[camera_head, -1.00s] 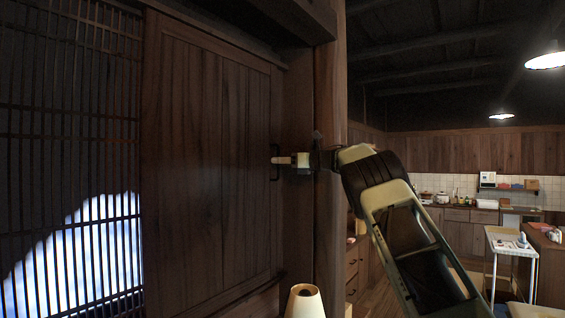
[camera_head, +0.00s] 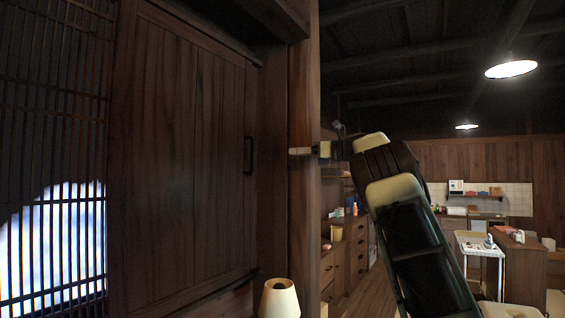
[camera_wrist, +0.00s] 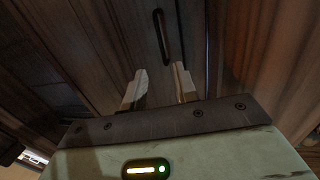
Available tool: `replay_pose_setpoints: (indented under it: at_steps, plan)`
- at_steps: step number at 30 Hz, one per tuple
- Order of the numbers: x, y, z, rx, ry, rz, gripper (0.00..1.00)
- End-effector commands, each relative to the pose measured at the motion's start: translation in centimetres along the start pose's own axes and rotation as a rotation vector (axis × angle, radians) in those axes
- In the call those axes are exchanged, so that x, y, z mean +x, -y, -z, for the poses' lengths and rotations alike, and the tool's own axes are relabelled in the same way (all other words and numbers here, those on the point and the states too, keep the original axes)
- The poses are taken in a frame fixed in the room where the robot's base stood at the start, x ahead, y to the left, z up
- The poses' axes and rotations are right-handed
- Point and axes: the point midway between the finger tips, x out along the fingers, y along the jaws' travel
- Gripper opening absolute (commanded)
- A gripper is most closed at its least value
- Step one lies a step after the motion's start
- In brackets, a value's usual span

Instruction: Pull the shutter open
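The shutter (camera_head: 185,160) is a dark brown plank panel beside a slatted lattice. A black vertical handle (camera_head: 248,155) is fixed near its right edge. In the wrist view the handle (camera_wrist: 161,36) lies beyond the fingertips, roughly in line with the gap between them. My gripper (camera_head: 300,151) is in front of the wooden post, to the right of the handle and apart from it. In the wrist view my gripper's two pale fingers (camera_wrist: 160,80) stand apart with nothing between them.
A thick wooden post (camera_head: 304,220) stands right of the shutter. A pale lamp shade (camera_head: 280,298) is below it. A drawer cabinet (camera_head: 345,260), a white table (camera_head: 482,246) and a kitchen counter lie to the right, with wooden floor between.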

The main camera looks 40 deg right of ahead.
Motion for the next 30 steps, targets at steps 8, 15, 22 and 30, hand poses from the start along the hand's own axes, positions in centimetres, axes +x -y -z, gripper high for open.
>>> replay_pose_setpoints:
  at_steps: [8, 15, 22, 30]
  plan:
    - [-2.2, 0.0, 0.0, 0.000, 0.000, -0.001, 0.30]
    - [-2.2, 0.0, -0.1, 0.000, 0.000, -0.001, 0.30]
    - [-2.2, 0.0, -0.1, 0.000, 0.000, -0.001, 0.30]
    - [-1.1, 0.4, -0.8, 0.139, 0.103, 0.051, 0.30]
